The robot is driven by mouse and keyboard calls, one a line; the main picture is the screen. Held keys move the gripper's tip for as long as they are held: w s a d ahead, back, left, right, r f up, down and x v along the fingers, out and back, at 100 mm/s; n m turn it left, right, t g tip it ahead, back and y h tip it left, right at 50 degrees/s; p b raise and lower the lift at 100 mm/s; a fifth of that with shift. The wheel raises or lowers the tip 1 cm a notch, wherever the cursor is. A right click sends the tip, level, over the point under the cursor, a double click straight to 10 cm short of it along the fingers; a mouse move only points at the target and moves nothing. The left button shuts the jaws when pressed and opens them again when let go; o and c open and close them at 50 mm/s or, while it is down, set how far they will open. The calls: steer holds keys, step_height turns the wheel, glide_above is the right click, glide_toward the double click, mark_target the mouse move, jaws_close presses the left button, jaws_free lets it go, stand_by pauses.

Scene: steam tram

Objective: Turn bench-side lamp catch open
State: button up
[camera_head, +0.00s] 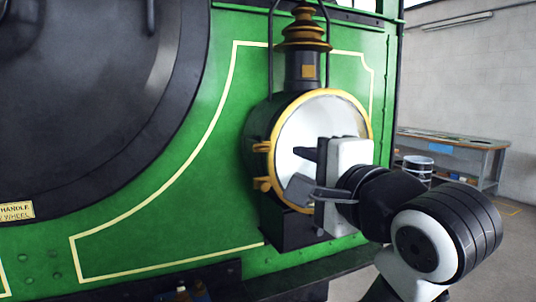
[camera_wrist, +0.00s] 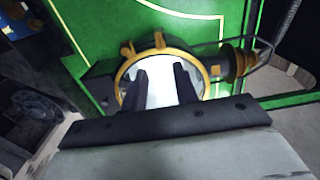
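The lamp (camera_head: 318,121) has a round pale glass, a gold rim and a dark body, and stands on the green tram front. Its rim also shows in the wrist view (camera_wrist: 122,73). Two gold lugs (camera_head: 262,146) (camera_head: 262,184) stick out at the rim's left side; in the wrist view they are at the rim's top (camera_wrist: 127,48) (camera_wrist: 160,40). I cannot tell which part is the catch; the rim's right side is partly hidden by my gripper. My gripper (camera_head: 303,171) is open and empty in front of the glass, its fingers apart (camera_wrist: 160,72).
A gold-ringed chimney (camera_head: 303,35) and thin dark rods rise above the lamp. The large dark smokebox door (camera_head: 75,90) is to the left. A workbench (camera_head: 470,142) and a bucket (camera_head: 418,166) stand behind at the right. A ledge (camera_head: 195,278) runs below.

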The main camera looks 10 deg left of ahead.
mark_target(264, 149)
steer(key=p+x, duration=0.4)
steer(key=x, duration=0.9)
steer(key=shift+w+a, duration=0.15)
steer(key=shift+w, duration=0.15)
steer(key=shift+c, duration=0.4)
jaws_close()
